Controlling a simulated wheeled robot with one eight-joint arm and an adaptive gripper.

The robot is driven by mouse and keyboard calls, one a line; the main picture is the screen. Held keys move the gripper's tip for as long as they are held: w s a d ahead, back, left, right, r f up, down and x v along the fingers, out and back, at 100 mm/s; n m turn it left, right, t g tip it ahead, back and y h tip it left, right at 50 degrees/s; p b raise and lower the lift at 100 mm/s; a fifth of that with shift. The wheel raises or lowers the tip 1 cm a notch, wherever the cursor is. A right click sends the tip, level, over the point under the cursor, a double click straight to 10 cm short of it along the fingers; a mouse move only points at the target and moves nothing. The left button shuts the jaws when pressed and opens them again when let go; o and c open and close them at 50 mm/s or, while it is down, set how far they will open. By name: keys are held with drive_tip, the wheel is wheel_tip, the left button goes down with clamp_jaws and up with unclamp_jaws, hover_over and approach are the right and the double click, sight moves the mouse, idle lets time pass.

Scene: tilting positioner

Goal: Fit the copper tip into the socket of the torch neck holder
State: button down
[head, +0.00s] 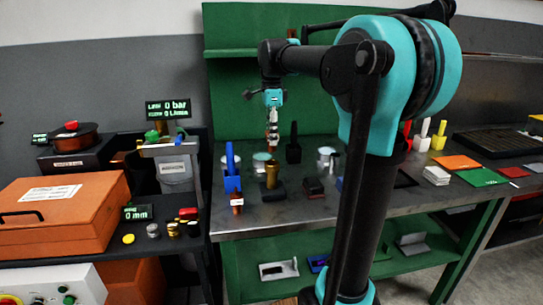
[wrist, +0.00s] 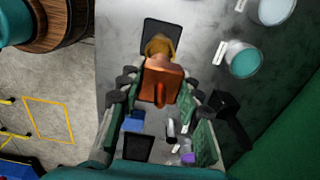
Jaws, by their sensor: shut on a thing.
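My gripper (head: 272,122) points down over the bench and is shut on the copper tip (wrist: 163,82). In the wrist view my gripper (wrist: 158,90) has its fingers on both sides of this orange-brown piece. The tip also shows as a small brown shape (head: 272,143) under the fingers in the head view. Below it, apart, stands the brass-coloured torch neck holder (head: 271,174) on a dark base. In the wrist view the holder (wrist: 157,46) lies just beyond the copper tip, partly covered by it. The socket opening is hidden.
A blue upright holder (head: 231,170) stands left of the brass one. A dark block (head: 313,187) and a metal can (head: 327,158) stand to the right. A black upright stand (head: 293,150) is behind. Bare bench (head: 270,217) lies in front. A green panel (head: 240,110) rises behind.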

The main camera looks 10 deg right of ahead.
drive_tip(key=shift+f, duration=3.7)
drive_tip(key=shift+f, duration=0.15)
drive_tip(key=c, duration=1)
unclamp_jaws()
drive_tip(key=shift+c, duration=0.2)
wheel_tip(320, 180, up, 12)
drive_tip(key=shift+r, duration=0.2)
